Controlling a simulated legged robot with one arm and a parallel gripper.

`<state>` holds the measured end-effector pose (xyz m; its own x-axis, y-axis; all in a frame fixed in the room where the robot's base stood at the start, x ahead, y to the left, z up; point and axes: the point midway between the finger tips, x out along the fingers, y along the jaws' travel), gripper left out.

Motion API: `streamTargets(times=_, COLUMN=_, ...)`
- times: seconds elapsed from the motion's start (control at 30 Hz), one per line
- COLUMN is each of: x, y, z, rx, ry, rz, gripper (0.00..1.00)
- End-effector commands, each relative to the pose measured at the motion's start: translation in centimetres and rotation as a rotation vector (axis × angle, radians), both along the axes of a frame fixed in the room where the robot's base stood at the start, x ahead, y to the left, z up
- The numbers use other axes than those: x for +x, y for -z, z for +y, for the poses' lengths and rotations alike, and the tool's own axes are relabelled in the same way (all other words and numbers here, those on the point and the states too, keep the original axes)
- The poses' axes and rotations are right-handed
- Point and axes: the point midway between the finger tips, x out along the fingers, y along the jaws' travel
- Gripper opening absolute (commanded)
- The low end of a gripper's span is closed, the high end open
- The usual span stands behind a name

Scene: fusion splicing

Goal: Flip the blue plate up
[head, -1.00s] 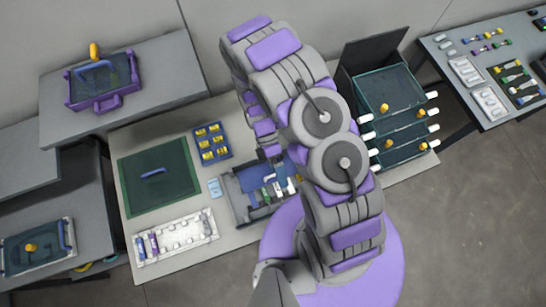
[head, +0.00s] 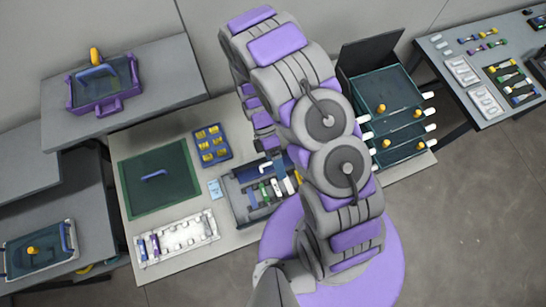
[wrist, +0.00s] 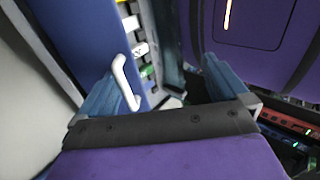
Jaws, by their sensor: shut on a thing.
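The blue plate (wrist: 85,45) fills the upper left of the wrist view and has a white bar handle (wrist: 125,82) on its edge. In the head view the plate (head: 248,173) shows as a narrow dark blue strip at the back of a grey device (head: 238,205). My gripper (wrist: 160,78) has blue-grey fingers on both sides of the wrist view, the left one beside the handle. It is shut on the blue plate, but the exact contact is hard to see. In the head view my arm hides most of the gripper.
Coloured parts lie inside the device. A yellow-part tray (head: 211,145), a green mat (head: 160,190) and a white rack (head: 176,238) are to its left. A green drawer stack (head: 395,110) stands right of my arm. A purple panel (wrist: 258,35) is close in the wrist view.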

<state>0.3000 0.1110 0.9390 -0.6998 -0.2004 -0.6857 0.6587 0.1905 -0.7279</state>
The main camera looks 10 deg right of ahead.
Motion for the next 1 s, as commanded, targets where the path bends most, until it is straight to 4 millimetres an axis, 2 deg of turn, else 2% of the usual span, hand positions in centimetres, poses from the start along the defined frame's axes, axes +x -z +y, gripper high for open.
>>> streamTargets(times=0.03, x=-2.5, y=-3.5, z=-1.1, rx=-0.041, ry=-0.002, rz=0.128, gripper=0.76)
streamTargets(times=0.27, x=-1.8, y=-4.9, z=-0.9, rx=-0.038, ry=-0.002, rz=0.12, gripper=0.76)
streamTargets(times=0.33, x=-1.5, y=-5.3, z=-0.7, rx=-0.038, ry=-0.001, rz=0.118, gripper=0.37)
streamTargets(times=0.63, x=0.2, y=-6.0, z=0.6, rx=-0.038, ry=-0.002, rz=0.106, gripper=0.37)
streamTargets(times=1.0, x=1.3, y=-7.9, z=0.9, rx=-0.034, ry=-0.002, rz=0.099, gripper=0.37)
